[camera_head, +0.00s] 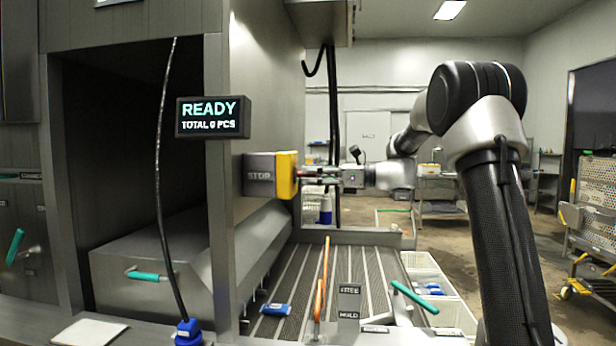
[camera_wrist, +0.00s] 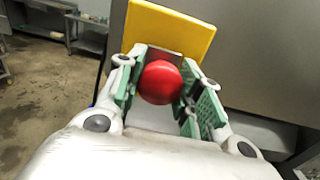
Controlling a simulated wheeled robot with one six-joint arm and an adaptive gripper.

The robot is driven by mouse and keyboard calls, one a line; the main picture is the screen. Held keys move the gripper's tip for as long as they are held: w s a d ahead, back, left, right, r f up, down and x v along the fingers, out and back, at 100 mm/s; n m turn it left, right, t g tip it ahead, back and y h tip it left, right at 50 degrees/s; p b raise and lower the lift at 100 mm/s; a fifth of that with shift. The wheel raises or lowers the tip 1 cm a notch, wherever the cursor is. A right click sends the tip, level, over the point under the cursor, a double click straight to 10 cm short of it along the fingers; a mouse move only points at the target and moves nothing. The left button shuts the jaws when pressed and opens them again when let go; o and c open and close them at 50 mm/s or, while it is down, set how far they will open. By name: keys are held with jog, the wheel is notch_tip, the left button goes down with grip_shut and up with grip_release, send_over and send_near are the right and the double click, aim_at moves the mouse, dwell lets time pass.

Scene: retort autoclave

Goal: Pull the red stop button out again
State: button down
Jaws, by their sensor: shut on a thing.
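The red stop button (camera_wrist: 160,82) sits on the yellow face (camera_wrist: 172,28) of the stop box in the wrist view. In the head view the stop box (camera_head: 259,175) is grey with a yellow front and the word STOP, fixed to the side of the machine. My gripper (camera_wrist: 162,92) has its green-padded fingers on both sides of the button, shut on it. In the head view my gripper (camera_head: 305,175) reaches the yellow face from the right, and the button is mostly hidden by the fingers there.
A display (camera_head: 213,117) reading READY, TOTAL 0 PCS hangs left of the stop box. Open floor lies behind my arm.

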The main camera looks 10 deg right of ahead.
jog(key=c, duration=0.9)
grip_release()
jog(key=shift+d, duration=0.15)
jog(key=v, duration=1.2)
jog(key=shift+s+f, duration=0.1)
